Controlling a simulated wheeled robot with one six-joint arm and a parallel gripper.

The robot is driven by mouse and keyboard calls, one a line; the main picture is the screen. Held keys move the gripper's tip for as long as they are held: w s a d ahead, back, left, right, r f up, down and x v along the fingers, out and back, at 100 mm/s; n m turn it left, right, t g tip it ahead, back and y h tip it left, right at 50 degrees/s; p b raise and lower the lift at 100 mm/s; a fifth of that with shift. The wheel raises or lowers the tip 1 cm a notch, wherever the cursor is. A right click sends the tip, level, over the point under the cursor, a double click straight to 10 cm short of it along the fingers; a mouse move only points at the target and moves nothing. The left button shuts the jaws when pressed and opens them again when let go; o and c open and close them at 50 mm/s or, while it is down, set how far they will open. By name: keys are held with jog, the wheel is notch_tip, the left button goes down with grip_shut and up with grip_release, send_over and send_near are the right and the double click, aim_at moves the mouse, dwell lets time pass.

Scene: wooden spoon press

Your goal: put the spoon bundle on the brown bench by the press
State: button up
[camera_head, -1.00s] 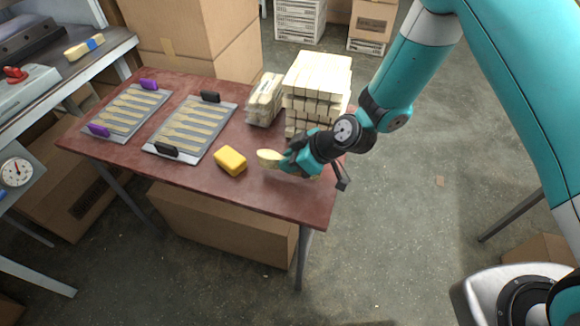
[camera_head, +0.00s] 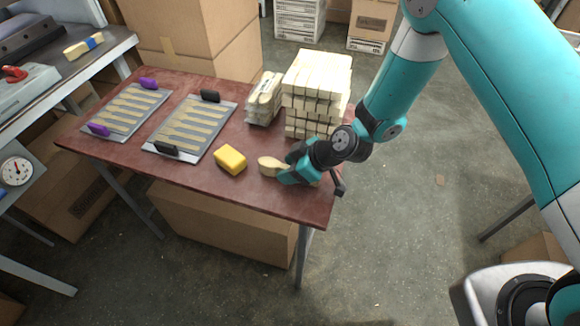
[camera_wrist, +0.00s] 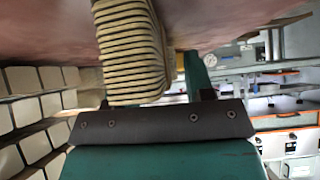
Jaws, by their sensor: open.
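The spoon bundle (camera_head: 269,165), pale wood, lies at the right front part of the reddish-brown bench (camera_head: 285,205). Its rounded end sticks out to the left of my gripper (camera_head: 287,174), which hides the rest. In the wrist view the spoon bundle (camera_wrist: 131,48) shows as a tight stack of thin layers close to the bench surface (camera_wrist: 50,25). My gripper is open around or beside the bundle. One teal finger (camera_wrist: 195,75) stands to the right of the stack; I cannot tell whether it touches. The other finger is hidden.
A yellow block (camera_head: 231,160) lies just left of the bundle. Behind are a tall stack of pale bundles (camera_head: 318,85) and a smaller pile (camera_head: 264,99). Two spoon trays (camera_head: 190,130) fill the left half. A grey bench (camera_head: 115,45) with machinery stands at far left.

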jog(key=b+v, duration=0.1)
jog(key=v, duration=1.1)
jog(key=s+r+m+g+h, duration=0.15)
jog(key=s+r, duration=0.45)
jog(key=r, duration=0.6)
jog(key=s+d+r+m+h, duration=0.1)
jog(key=s+d+r+m, duration=0.1)
jog(key=s+r, duration=0.2)
jog(key=s+d+r+m+g+h, duration=0.1)
jog(key=s+d+r+m+h, duration=0.1)
jog(key=s+r, duration=0.3)
jog(key=s+d+m, duration=0.1)
jog(key=s, duration=0.3)
jog(key=shift+d+r, duration=0.2)
jog(key=shift+s+m+g, duration=0.1)
jog(key=shift+m+g, duration=0.15)
